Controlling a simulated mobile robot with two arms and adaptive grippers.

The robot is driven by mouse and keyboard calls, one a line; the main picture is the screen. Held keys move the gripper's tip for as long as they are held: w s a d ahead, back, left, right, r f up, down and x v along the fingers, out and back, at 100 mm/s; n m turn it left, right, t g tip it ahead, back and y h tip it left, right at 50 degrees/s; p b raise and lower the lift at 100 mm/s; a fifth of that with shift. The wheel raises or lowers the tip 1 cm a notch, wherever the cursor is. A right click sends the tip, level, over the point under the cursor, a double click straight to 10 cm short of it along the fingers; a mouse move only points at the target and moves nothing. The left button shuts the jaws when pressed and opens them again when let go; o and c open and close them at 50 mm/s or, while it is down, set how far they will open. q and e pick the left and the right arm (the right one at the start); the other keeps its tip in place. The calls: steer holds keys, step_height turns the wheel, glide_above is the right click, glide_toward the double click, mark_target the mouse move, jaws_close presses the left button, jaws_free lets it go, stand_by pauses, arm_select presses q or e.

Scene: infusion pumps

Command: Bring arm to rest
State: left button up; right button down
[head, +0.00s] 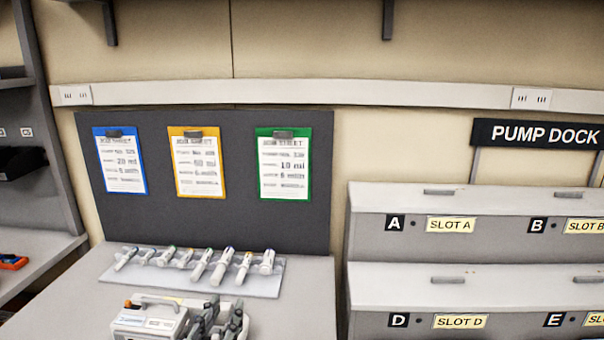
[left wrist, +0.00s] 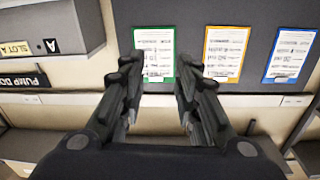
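My left gripper (head: 222,314) shows at the bottom of the head view, with its dark fingers pointing up. In the left wrist view its two fingers (left wrist: 157,68) are spread apart with nothing between them. A white infusion pump (head: 150,319) with a grey top handle stands on the table just left of the gripper in the head view; its lower part is cut off. Whether the gripper touches the pump cannot be told. My right gripper is in neither view.
Several syringes lie on a pale rack (head: 190,280) at the table's back. Blue, yellow and green clipboards (head: 284,165) hang on a dark board (head: 225,228). The pump dock (head: 450,283), with labelled slots, stands at the right. A grey shelf (head: 40,262) is at the left.

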arm_select(q)
steer(key=s+a+f+n+g+y, duration=0.2)
steer(key=s+a+f+g+y, duration=0.25)
steer(key=f, duration=0.65)
steer(key=s+a+f+m+g+h, duration=0.1)
steer(key=s+f+g, duration=0.45)
steer(key=s, duration=0.65)
steer(key=s+f+g+h, duration=0.1)
steer(key=s+f+g, duration=0.3)
steer(key=s+f, duration=0.5)
steer(key=s+f+g, duration=0.1)
steer(key=s+f, duration=0.1)
steer(key=f, duration=1)
steer(key=s+f+g, duration=0.1)
steer(key=s+f, duration=0.1)
steer(key=f, duration=1)
steer(key=s+a+f+g, duration=0.1)
steer(key=s+a+f, duration=0.2)
steer(key=s+f, duration=1.3)
steer(key=shift+s+a+f+m, duration=0.15)
steer(key=shift+s+f+m, duration=0.2)
steer(key=shift+s, duration=0.2)
